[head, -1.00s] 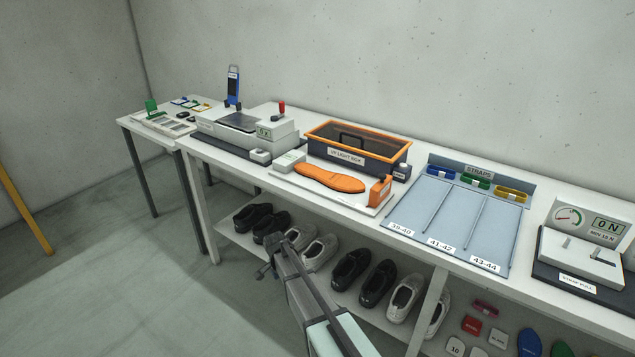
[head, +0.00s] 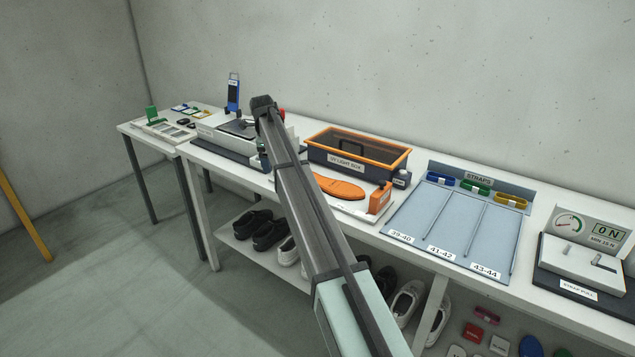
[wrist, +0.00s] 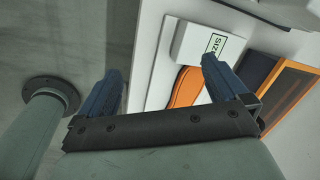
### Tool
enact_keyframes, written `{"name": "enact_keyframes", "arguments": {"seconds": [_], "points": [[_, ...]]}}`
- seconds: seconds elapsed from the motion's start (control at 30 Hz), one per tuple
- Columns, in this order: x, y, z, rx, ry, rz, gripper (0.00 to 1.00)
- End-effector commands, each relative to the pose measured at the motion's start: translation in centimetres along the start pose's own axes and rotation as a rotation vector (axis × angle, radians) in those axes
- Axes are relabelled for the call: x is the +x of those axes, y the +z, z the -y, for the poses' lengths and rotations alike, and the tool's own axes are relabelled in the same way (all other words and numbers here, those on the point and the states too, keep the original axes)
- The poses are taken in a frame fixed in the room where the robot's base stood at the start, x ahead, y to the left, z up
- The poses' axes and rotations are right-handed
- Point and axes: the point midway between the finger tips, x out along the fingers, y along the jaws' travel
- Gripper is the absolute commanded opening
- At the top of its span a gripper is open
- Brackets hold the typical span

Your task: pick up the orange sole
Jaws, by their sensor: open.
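The orange sole (head: 342,188) lies flat on a white board (head: 352,212) on the bench, in front of the UV light box. My arm crosses in front of its left end in the head view. In the wrist view a part of the sole (wrist: 186,88) shows beyond my gripper (wrist: 160,72), close to the right finger. The gripper's two blue fingers are wide apart with nothing between them. The gripper is above the bench edge and apart from the sole.
The UV light box (head: 355,158) stands right behind the sole. An orange block (head: 380,198) sits at the board's right end. The blue strap tray (head: 418,218) lies to the right.

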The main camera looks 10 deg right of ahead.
Motion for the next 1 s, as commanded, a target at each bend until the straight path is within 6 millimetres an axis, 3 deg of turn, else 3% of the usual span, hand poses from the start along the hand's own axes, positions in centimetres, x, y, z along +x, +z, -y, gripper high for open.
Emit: {"name": "enact_keyframes", "arguments": {"seconds": [0.03,0.2,0.4,0.67,1.0], "points": [[-0.7,-2.2,2.0,0.071,0.031,-0.008,1.0],[-2.1,-9.3,5.1,0.269,0.139,-0.037,1.0],[-2.9,-14.4,6.6,0.394,0.217,-0.06,1.0],[-2.2,-15.7,6.6,0.425,0.238,-0.068,1.0],[2.8,-15.7,5.3,0.423,0.238,-0.068,1.0]]}}
